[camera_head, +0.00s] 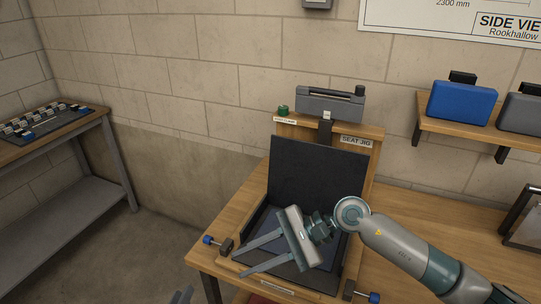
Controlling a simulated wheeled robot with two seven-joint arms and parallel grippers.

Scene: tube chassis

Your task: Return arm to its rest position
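My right arm (400,250) comes in from the lower right and reaches over the seat jig. Its gripper (239,262) is open, with two long fingers spread apart and pointing left. Nothing is visible between the fingers. The gripper is over the front part of the seat jig (318,172), which has a dark upright back panel and a dark base; the gripper hides part of that base. I cannot tell whether the fingers touch it. A small grey tip at the bottom edge appears to be my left gripper (182,297); the rest is out of frame.
Blue-knobbed clamps (210,240) and (372,297) sit at the jig's front corners. A grey device (330,104) stands behind the jig. A shelf (480,130) holds a blue case (462,103). A side bench (60,135) stands left, with open floor between.

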